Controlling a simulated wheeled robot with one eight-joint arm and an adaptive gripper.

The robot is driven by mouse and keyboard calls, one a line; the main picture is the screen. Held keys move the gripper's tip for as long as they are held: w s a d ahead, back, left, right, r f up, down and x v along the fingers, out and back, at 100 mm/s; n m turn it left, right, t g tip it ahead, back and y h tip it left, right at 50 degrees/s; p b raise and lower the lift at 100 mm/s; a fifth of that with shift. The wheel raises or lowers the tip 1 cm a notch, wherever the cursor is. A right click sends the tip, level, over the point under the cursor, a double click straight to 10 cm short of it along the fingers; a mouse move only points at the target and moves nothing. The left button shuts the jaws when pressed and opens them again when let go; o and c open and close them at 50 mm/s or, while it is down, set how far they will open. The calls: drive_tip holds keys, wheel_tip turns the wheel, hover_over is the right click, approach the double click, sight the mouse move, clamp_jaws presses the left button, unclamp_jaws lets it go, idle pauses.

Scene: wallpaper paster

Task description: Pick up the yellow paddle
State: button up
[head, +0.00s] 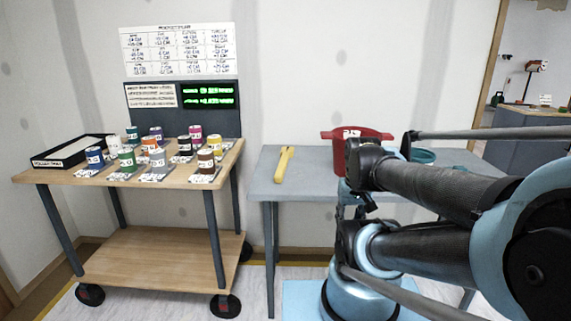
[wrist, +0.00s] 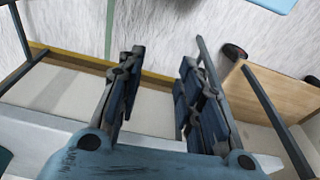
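The yellow paddle (head: 284,164) lies on the left part of the grey table (head: 262,180) in the head view, its long axis running from back to front. Nothing touches it. My gripper shows in the wrist view (wrist: 158,92) with its two fingers apart and nothing between them. In the head view my arm covers the right side of the table, and the gripper's fingers cannot be made out there. The paddle is not visible in the wrist view, which shows floor, wall base and cart parts.
A red pot (head: 345,150) stands right of the paddle, with a teal bowl (head: 423,156) behind my arm. A wooden cart (head: 135,260) with several paint cans and a black tray (head: 62,153) stands at left. A gap separates cart and table.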

drive_tip(key=o, duration=0.4)
drive_tip(key=shift+s+r, duration=0.2)
wheel_tip(320, 180, up, 20)
drive_tip(key=r+m+g, duration=0.1)
drive_tip(key=m+g, duration=0.1)
hover_over(281, 167)
wheel_tip(281, 167, down, 17)
drive_tip(key=shift+f, duration=0.1)
